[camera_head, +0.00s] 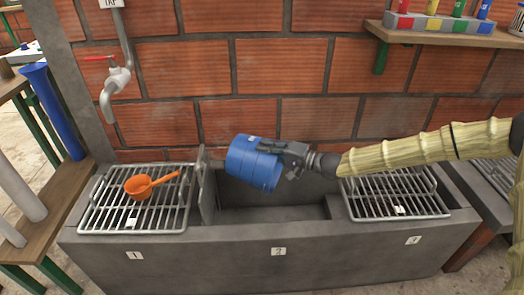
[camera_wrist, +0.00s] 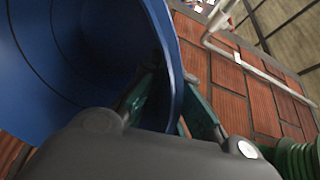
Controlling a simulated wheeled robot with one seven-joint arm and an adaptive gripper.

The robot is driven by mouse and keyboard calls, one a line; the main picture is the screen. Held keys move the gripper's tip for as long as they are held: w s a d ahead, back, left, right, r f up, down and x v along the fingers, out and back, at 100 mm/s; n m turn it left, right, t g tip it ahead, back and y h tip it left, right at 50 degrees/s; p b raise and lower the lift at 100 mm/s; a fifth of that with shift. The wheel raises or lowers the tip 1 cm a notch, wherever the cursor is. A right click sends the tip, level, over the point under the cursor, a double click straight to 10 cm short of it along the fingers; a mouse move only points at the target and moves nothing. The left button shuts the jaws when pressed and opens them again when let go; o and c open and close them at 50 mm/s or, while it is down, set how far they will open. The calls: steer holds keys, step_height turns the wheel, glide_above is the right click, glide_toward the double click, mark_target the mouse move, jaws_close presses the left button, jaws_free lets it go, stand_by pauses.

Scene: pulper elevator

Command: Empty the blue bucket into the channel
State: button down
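The blue bucket (camera_head: 250,163) is held tilted above the open middle section of the grey concrete channel (camera_head: 272,214), marked 2. My gripper (camera_head: 284,156) is shut on the bucket's wall from the right. In the wrist view, one finger is inside the blue bucket (camera_wrist: 60,75) and the other is outside, with the wall between the fingertips (camera_wrist: 172,108). The inside that shows is bare blue; the rest of the inside is hidden. No stream of contents is visible in the channel.
Metal grates cover the left (camera_head: 110,207) and right (camera_head: 390,205) sections. An orange ladle (camera_head: 140,186) lies on the left grate. An upright grey divider (camera_head: 207,185) stands left of the opening. A pipe with a red-handled tap (camera_head: 118,78) and a shelf (camera_head: 450,35) are on the brick wall.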

steer(key=shift+s+d+f+t+y+b, duration=0.1)
steer(key=shift+s+d+t+y+b, duration=0.3)
steer(key=shift+d+b, duration=0.55)
steer(key=shift+s+d+f+t+y+b, duration=0.1)
steer(key=shift+s+d+t+y+b, duration=0.15)
steer(key=shift+d+y+b, duration=0.65)
steer(key=shift+s+d+f+t+y+b, duration=0.1)
steer(key=shift+s+d+t+b, duration=0.3)
steer(key=shift+b, duration=0.9)
steer(key=shift+s+d+r+m+y+b, duration=0.1)
steer(key=shift+s+d+m+y+b, duration=0.05)
steer(key=shift+d+b, duration=0.25)
steer(key=shift+s+d+r+m+y+b, duration=0.1)
steer(key=shift+d+m+y+b, duration=0.05)
steer(key=shift+d+b, duration=0.2)
steer(key=shift+d, duration=0.1)
steer(key=shift+s, duration=0.1)
